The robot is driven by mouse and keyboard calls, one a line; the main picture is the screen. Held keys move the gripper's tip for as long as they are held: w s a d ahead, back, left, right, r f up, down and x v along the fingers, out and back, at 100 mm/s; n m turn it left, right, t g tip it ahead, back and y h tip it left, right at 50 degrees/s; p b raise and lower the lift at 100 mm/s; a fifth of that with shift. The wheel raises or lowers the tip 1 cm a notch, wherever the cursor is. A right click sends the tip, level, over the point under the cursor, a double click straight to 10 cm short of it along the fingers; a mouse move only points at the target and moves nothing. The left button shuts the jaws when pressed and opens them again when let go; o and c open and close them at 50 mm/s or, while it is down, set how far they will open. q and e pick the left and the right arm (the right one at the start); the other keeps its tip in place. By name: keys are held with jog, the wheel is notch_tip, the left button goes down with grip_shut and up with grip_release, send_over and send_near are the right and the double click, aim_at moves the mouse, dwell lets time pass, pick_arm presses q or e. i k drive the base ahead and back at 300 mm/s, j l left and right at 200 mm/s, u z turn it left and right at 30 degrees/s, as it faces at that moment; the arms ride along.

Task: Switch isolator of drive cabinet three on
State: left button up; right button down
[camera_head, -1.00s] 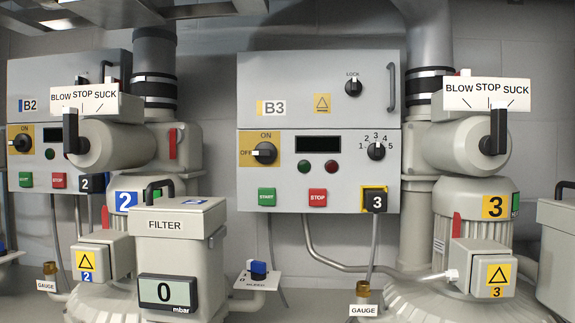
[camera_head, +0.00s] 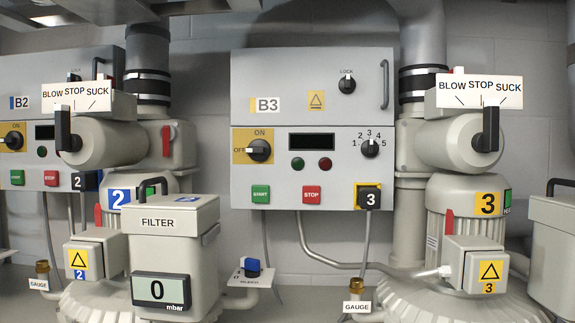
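Drive cabinet B3 (camera_head: 313,85) is a grey wall box in the middle of the head view, with its door shut. Its isolator (camera_head: 259,150) is a black rotary knob on a yellow plate at the left of the lower panel. The plate reads ON above and OFF at the left. The knob's light pointer mark lies toward OFF. The dark display (camera_head: 312,141) is blank. Neither of my grippers is in view.
A filter box (camera_head: 170,221) with a readout of 0 mbar stands in front at the lower left. Blower 3 (camera_head: 466,221) stands at the right, blower 2 (camera_head: 120,147) at the left. The space before cabinet B3's panel is clear.

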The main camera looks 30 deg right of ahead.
aim_at(258, 150)
jog(key=z, duration=2.05)
jog(key=k+l+z, duration=0.1)
jog(key=k+l, duration=0.45)
jog(key=k, duration=0.15)
